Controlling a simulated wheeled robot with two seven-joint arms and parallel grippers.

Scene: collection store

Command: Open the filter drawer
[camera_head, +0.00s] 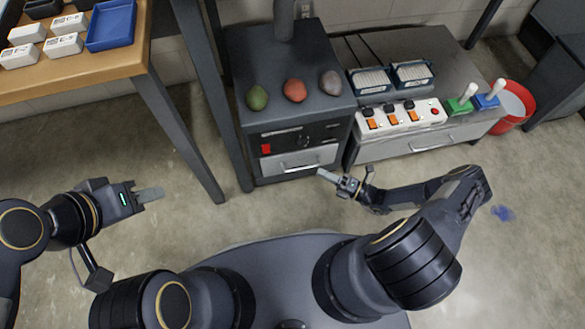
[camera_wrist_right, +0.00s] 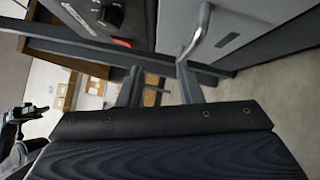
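A light grey drawer front (camera_head: 270,164) with a metal bar handle (camera_head: 300,168) sits low in the dark cabinet (camera_head: 290,85); it looks closed. No readable label marks it as the filter drawer. My right gripper (camera_head: 322,173) is just right of this handle. In the right wrist view its two fingers (camera_wrist_right: 160,78) are apart with nothing held. The bar handle (camera_wrist_right: 196,38) shows just beyond the fingertips there, nearer the right finger; contact cannot be told. My left gripper (camera_head: 155,193) is over the floor at left, away from the cabinet, with its finger gap not visible.
Green, red and grey lumps (camera_head: 295,90) lie on the cabinet top. A grey bench (camera_head: 390,152) to its right has another handled drawer (camera_head: 450,138), a switch panel (camera_head: 400,117) and trays. A red bucket (camera_head: 515,108) stands far right. A wooden table (camera_head: 110,70) is at left.

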